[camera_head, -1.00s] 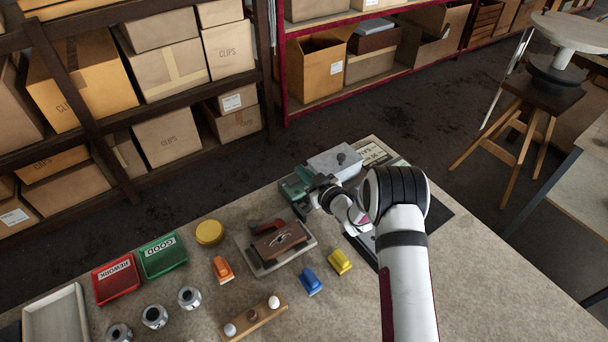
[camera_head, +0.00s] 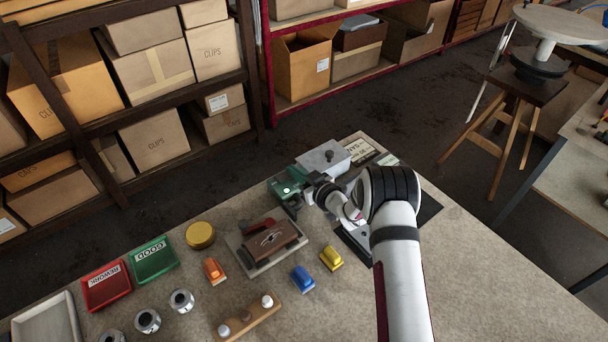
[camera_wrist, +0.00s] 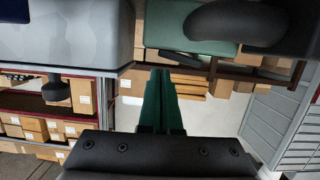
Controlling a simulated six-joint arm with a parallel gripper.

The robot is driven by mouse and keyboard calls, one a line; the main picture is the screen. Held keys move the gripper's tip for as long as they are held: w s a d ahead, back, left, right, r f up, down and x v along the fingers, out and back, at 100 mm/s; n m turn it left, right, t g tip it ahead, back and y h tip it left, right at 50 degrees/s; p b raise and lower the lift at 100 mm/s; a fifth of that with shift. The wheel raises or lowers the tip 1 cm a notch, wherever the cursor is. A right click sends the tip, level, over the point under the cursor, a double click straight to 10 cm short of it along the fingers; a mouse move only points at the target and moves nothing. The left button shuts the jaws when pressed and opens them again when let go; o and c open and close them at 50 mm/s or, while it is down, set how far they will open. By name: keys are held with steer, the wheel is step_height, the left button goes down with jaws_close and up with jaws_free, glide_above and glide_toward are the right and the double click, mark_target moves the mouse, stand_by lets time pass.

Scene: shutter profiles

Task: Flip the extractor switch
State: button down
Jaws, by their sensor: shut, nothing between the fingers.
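The grey box (camera_wrist: 65,30) and dark knob (camera_wrist: 56,89) also show at the upper left of the wrist view. A green unit (camera_head: 287,184) sits left of the box; its green body (camera_wrist: 180,30) shows at the top of the wrist view. I cannot tell which part is the extractor switch; no label is readable. My gripper (camera_wrist: 162,105) is shut and empty, its green fingers together, apart from the knob. In the head view its fingertips are hard to separate from the green unit.
A brown block on a tray (camera_head: 268,243), orange (camera_head: 214,271), blue (camera_head: 302,279) and yellow (camera_head: 331,259) pieces lie nearer on the bench. Red (camera_head: 106,287) and green (camera_head: 153,260) bins are left. The bench right of my arm is clear.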

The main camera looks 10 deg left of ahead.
steer(key=r, duration=0.1)
steer(key=d+r, duration=0.1)
steer(key=r, duration=0.1)
steer(key=shift+s+d+r, duration=0.1)
steer(key=shift+s+d, duration=0.1)
steer(key=shift+s, duration=0.05)
steer(key=v, duration=0.8)
steer(key=shift+s+d, duration=0.15)
steer(key=shift+d, duration=0.15)
